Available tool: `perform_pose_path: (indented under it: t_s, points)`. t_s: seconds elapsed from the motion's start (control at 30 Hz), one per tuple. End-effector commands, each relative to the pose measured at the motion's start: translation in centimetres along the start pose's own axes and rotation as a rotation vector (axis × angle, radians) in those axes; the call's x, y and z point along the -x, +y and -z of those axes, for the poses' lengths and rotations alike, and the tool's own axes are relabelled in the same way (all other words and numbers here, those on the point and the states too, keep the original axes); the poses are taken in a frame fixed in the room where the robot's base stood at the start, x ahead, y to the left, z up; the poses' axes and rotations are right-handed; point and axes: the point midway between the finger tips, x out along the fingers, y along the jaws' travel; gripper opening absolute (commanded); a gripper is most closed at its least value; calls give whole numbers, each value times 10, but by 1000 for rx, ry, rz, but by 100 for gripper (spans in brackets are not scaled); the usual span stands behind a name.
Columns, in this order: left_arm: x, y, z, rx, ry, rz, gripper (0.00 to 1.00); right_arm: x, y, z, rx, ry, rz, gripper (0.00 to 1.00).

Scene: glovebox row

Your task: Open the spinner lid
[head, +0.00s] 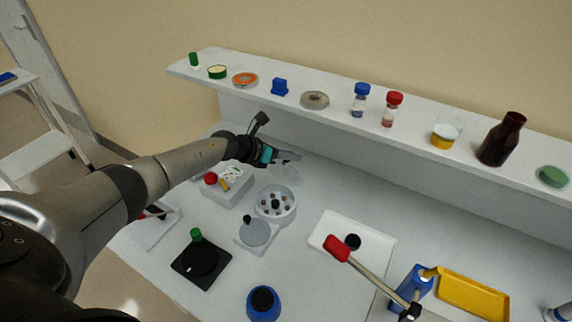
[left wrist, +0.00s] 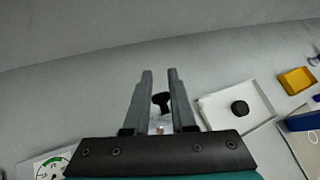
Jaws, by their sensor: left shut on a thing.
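The spinner (head: 267,214) is a round pale grey bowl with its rotor and several dark wells exposed, in the middle of the worktop in the head view. A clear, faint round lid (head: 287,176) stands raised and tilted at its back rim. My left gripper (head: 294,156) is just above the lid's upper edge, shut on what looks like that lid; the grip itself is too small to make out. In the left wrist view the fingers (left wrist: 160,74) show a narrow gap, with a dark knob beyond it. The right gripper is out of view.
Left of the spinner is a white box (head: 226,194) with a red ball. In front are a grey round plate (head: 254,233), a black pad (head: 201,263) and a blue jar (head: 263,304). A white tray (head: 372,258) and red-handled lever (head: 338,248) stand right. A loaded shelf (head: 345,121) runs behind.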

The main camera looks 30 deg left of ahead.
Motion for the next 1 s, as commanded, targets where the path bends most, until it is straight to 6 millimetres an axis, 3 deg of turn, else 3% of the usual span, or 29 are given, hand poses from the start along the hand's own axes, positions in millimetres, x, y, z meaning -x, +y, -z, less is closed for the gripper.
perform_pose_path:
  t_s: [0.07, 0.57, 0.87, 1.0]
  points:
    - [-2, 5, 7, -4, 12, -10, 0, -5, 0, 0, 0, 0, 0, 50]
    - [-1, 3, 6, -2, 14, -4, 57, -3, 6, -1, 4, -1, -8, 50]
    - [0, 3, 6, -2, 14, -4, 57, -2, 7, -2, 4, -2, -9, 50]
    - [10, 3, 6, -2, 14, -5, 57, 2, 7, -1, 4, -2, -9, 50]
